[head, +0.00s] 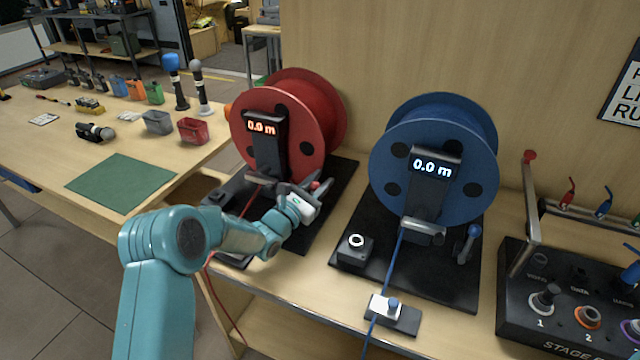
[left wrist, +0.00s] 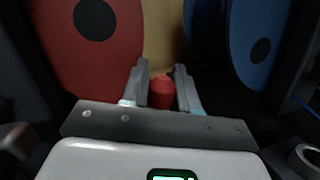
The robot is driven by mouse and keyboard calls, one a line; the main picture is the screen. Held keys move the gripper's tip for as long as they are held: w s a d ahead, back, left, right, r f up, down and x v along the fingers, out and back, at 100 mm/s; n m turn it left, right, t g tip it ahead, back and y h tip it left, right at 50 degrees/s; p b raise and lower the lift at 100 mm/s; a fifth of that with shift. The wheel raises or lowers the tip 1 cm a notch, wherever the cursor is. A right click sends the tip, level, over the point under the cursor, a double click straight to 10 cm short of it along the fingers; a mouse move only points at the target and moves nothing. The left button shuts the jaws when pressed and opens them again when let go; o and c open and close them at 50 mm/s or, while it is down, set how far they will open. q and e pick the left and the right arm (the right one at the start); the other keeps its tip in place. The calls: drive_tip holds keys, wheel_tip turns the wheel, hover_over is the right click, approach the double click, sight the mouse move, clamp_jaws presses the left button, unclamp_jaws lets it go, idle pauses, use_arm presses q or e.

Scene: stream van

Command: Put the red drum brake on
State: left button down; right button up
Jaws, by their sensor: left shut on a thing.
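The red drum (head: 322,118) stands on a black base on the bench, with a display reading 0.0 m. Its brake lever shows only as a red knob (head: 316,184) at the drum's lower right; the rest is hidden by my gripper. My left gripper (head: 312,190) reaches in from the front and is shut on this knob. In the left wrist view the red knob (left wrist: 162,92) sits between the two fingers, with the red drum (left wrist: 85,45) at left. My right gripper is in neither view.
The blue drum (head: 435,150) stands close on the right, also reading 0.0 m, with its blue-knobbed lever (head: 470,240) upright. A black stage box (head: 570,300) is at far right. Microphones, small bins and a green mat (head: 120,183) are on the left table.

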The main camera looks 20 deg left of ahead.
use_arm(q)
drive_tip(key=c, duration=0.9)
unclamp_jaws()
drive_tip(key=shift+c, duration=0.2)
drive_tip(key=b+v, duration=0.1)
drive_tip(key=v, duration=1.5)
drive_tip(key=shift+s+b, duration=0.15)
drive_tip(key=shift+b, duration=0.25)
drive_tip(key=shift+s+a, duration=0.1)
